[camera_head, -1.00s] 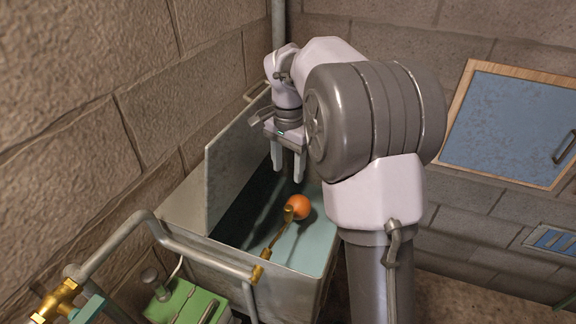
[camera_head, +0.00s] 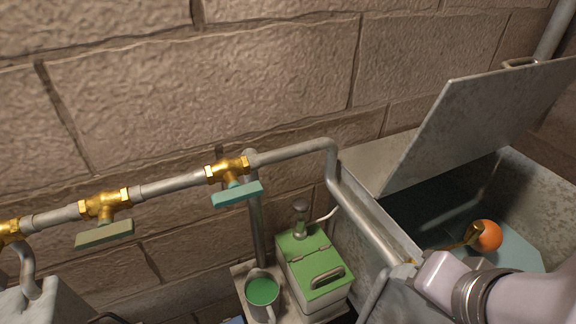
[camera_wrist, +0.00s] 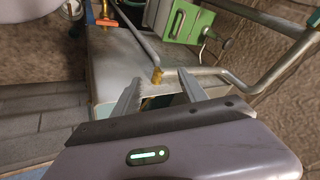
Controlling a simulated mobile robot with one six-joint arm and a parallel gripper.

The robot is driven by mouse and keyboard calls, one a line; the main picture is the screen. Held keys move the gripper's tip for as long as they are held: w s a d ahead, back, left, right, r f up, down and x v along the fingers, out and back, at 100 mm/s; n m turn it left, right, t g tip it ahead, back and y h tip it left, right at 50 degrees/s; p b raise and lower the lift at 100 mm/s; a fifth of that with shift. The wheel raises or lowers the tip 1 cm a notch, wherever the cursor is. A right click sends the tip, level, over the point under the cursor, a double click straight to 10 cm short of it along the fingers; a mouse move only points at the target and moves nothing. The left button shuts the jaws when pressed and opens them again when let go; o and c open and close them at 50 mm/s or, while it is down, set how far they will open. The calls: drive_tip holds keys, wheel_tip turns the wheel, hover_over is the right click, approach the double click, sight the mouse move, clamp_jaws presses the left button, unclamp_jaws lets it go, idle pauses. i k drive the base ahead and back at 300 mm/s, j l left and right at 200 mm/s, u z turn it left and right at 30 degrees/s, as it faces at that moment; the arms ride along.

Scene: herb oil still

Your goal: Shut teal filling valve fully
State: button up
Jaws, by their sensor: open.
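The teal valve handle (camera_head: 237,194) hangs under a brass valve body (camera_head: 228,169) on the grey wall pipe, at the centre left of the head view. The flat handle lies roughly parallel to the pipe. A brass pipe fitting (camera_wrist: 157,75) appears between the fingertips, over the tank edge. The gripper is well to the right of the teal valve; its fingers are not visible in the head view.
An olive-handled valve (camera_head: 104,234) sits left on the same pipe. Below the pipe stand a green-lidded box (camera_head: 314,267) and a green-filled mug (camera_head: 262,291). The metal tank (camera_head: 372,158) at right has a raised lid (camera_head: 470,115) and an orange float ball (camera_head: 486,236).

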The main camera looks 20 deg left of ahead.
sight(236, 193)
drive_tip(key=k+u, duration=0.1)
drive_tip(key=u, duration=1.3)
